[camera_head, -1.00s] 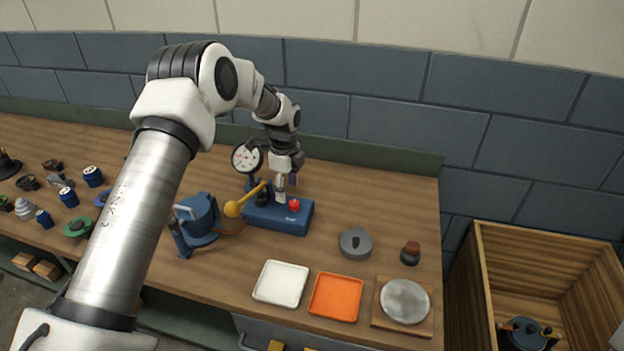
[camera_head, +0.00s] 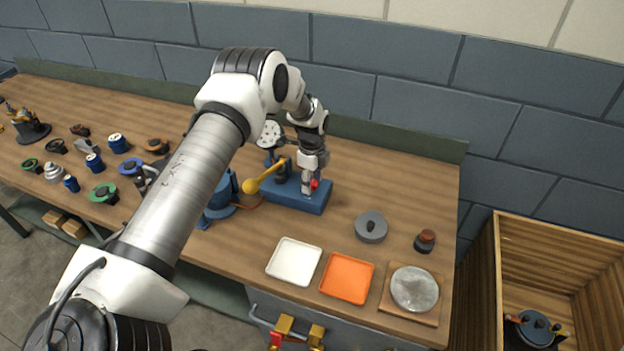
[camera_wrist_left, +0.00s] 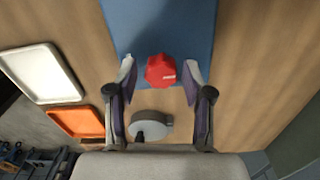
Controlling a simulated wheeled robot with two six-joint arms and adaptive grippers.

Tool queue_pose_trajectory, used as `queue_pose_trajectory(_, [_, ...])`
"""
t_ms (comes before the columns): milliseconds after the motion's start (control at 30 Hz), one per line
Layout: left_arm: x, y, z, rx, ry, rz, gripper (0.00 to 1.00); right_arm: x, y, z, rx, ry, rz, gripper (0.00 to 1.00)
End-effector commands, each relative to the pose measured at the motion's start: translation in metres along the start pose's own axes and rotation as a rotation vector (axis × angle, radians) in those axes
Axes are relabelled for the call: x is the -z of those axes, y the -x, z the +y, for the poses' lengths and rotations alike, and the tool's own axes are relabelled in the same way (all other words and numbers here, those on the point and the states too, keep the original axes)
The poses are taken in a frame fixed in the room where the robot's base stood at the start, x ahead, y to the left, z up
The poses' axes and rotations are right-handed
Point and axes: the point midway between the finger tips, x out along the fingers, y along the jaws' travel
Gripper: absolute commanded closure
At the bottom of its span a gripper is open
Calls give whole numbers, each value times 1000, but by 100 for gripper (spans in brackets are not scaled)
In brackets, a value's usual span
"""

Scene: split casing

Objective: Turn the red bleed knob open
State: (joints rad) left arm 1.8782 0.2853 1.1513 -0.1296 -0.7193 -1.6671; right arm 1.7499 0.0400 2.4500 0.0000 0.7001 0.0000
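The red bleed knob (camera_head: 314,184) stands on the blue pump base (camera_head: 284,193) and is partly hidden by my left gripper (camera_head: 309,186) in the head view. In the left wrist view the faceted red knob (camera_wrist_left: 160,71) lies between the two fingertips, with a narrow gap visible on each side. My left gripper is open around it, pointing down over the blue base (camera_wrist_left: 190,25). The pump's yellow-ended lever (camera_head: 253,186) and round gauge (camera_head: 270,134) are left of the gripper. My right gripper does not show.
A grey round part (camera_head: 371,228), a white tray (camera_head: 294,262), an orange tray (camera_head: 347,279) and a metal disc on a board (camera_head: 414,287) lie toward the front right. Several small parts fill the bench's left side. A wooden crate (camera_head: 490,270) stands at the right.

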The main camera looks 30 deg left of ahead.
Motion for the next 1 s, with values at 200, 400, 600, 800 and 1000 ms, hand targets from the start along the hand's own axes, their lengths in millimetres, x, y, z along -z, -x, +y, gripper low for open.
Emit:
queue_pose_trajectory(200, [0, 0, 1, -2, 0, 0, 100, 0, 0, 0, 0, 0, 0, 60])
queue_pose_trajectory(400, [0, -2, 1, -4, 9, 0, 100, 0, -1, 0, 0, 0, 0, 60])
queue_pose_trajectory(600, [0, -4, 2, -6, 60, 1, 100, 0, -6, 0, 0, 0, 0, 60])
queue_pose_trajectory(800, [0, -5, 3, -7, 177, 0, 100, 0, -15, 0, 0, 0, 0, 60])
queue_pose_trajectory(1000, [0, -6, 3, -7, 346, -1, 100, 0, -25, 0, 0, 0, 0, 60])
